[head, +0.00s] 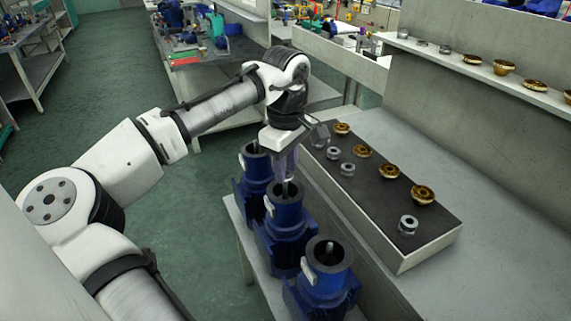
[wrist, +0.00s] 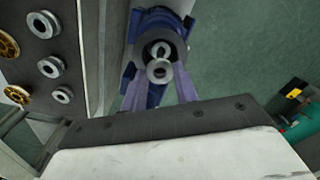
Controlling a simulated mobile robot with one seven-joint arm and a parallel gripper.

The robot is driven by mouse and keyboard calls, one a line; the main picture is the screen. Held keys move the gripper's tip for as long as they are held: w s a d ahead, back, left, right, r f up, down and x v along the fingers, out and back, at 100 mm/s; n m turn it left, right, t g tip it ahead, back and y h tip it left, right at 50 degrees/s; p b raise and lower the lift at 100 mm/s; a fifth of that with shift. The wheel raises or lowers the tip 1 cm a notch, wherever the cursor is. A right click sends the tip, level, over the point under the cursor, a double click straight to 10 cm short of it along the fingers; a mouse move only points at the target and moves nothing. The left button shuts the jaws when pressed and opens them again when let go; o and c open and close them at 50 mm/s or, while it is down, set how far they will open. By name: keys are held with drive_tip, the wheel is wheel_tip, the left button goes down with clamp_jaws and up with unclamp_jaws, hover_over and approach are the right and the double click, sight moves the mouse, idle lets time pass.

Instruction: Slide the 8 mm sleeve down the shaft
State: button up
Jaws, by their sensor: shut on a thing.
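My gripper (head: 286,165) points straight down over the middle blue pump (head: 285,225), near the tip of its upright shaft (head: 285,188). In the wrist view my gripper (wrist: 158,82) is shut on a small grey ring, the sleeve (wrist: 158,70). Behind the sleeve, the blue pump (wrist: 158,20) shows its round dark opening, with another grey round part inside. The sleeve appears close to the pump's axis. I cannot tell whether it is around the shaft or just above it. In the head view the fingers hide the sleeve.
Blue pumps stand in front (head: 325,275) and behind (head: 257,165) on a low bench. To the right, a dark-topped tray (head: 375,215) holds brass impellers (head: 422,194) and grey sleeves (head: 408,225). More parts sit on a shelf (head: 540,95). Green floor is open at left.

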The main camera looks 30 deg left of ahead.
drive_tip(key=shift+f, duration=0.15)
idle(0.4)
drive_tip(key=shift+f, duration=0.4)
drive_tip(key=shift+f, duration=0.55)
idle(0.8)
drive_tip(key=o, duration=1)
drive_tip(key=shift+o, duration=0.2)
drive_tip(key=shift+r, duration=0.1)
wheel_tip(320, 180, up, 14)
drive_tip(key=shift+f, duration=0.2)
